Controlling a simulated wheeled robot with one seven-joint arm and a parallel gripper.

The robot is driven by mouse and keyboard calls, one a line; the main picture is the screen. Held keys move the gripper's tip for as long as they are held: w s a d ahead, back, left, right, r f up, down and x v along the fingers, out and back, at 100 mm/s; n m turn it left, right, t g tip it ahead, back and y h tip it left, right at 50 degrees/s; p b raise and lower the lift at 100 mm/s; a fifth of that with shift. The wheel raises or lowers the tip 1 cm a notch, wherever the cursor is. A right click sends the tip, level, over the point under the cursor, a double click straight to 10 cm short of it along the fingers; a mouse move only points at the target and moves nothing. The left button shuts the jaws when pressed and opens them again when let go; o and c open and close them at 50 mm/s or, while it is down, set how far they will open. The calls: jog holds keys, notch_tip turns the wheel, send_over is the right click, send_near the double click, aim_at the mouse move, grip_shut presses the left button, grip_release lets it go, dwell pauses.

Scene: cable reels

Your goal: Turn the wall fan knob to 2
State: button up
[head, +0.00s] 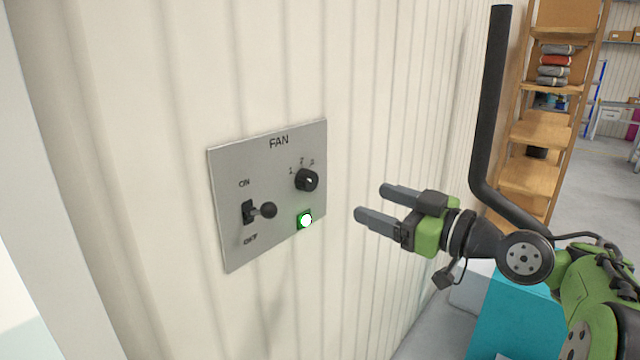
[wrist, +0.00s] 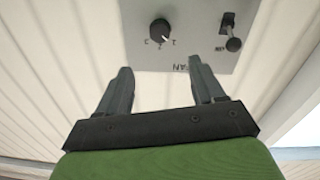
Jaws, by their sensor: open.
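The grey fan panel (head: 235,165) is on the corrugated wall, and it also shows upside down in the wrist view (wrist: 200,58). The black round knob (head: 307,180) is at its upper right, under small number marks. In the wrist view the knob (wrist: 160,28) has a pale mark that seems to face the 1, but it is small. My gripper (head: 372,203) is open and empty, to the right of the panel and apart from it. In the wrist view its two fingers (wrist: 160,66) point toward the panel, with the knob beyond the gap between them.
A toggle lever with a black ball (head: 264,211) sits left of the knob, between ON and OFF labels. A green lamp (head: 305,220) glows below the knob. A wooden shelf (head: 535,130) stands at the back right. A teal box (head: 515,320) is below my arm.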

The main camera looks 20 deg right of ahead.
aim_at(312, 181)
jog(key=p+x, duration=0.2)
jog(key=x, duration=1.1)
jog(key=shift+w+a, duration=0.2)
jog(key=shift+w, duration=0.05)
jog(key=shift+c, duration=0.5)
jog(key=c, duration=1)
